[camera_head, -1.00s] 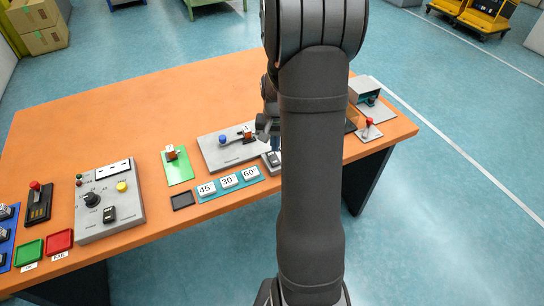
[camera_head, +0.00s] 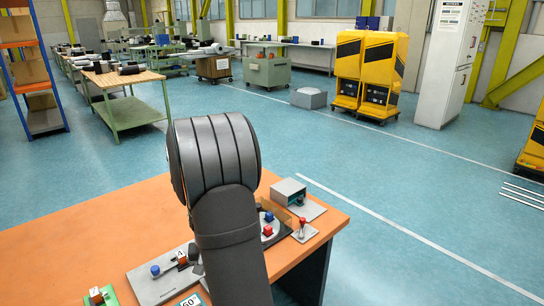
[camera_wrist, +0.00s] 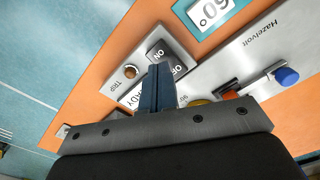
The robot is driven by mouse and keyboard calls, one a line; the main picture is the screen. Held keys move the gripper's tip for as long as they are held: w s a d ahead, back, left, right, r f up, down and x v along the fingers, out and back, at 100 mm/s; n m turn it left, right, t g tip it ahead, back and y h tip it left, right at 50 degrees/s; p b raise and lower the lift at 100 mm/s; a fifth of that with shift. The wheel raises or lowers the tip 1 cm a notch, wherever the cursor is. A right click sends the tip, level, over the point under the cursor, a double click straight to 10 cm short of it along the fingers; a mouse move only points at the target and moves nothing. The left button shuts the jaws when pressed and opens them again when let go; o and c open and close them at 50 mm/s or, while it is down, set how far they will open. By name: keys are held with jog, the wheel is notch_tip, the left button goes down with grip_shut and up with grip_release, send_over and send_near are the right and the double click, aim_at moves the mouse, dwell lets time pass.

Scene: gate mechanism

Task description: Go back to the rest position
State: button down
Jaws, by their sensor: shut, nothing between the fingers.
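My gripper (camera_wrist: 160,78) shows in the wrist view as dark blue fingers closed together, with nothing between them. Its tips are over the small grey switch box (camera_wrist: 128,62), near the black ON/OFF rocker (camera_wrist: 166,58); contact cannot be judged. Beside it lies the grey Hazelvolt plate (camera_wrist: 255,60) with a blue knob (camera_wrist: 287,76) and an orange part partly hidden by my gripper. In the head view the plate (camera_head: 150,288) and its blue knob (camera_head: 155,270) are left of my arm. My arm hides the gripper there.
The orange table (camera_head: 120,225) has clear space at its back left. Right of my arm stand a red-knobbed lever (camera_head: 302,222), a grey box (camera_head: 288,190) and a dark tray with red and blue pieces (camera_head: 268,230). Yellow carts (camera_head: 378,75) stand far behind.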

jog(key=shift+f, duration=1.5)
jog(key=shift+r, duration=0.1)
jog(key=shift+r, duration=0.6)
notch_tip(320, 180, up, 6)
notch_tip(320, 180, down, 8)
jog(key=shift+r, duration=0.25)
notch_tip(320, 180, up, 8)
jog(key=s+d+r+m, duration=0.1)
jog(key=s+d+r, duration=0.1)
jog(key=d, duration=0.6)
jog(key=s+d+r+m, duration=0.1)
jog(key=s+d+r, duration=0.1)
jog(key=d, duration=0.6)
jog(key=shift+m+h, duration=0.3)
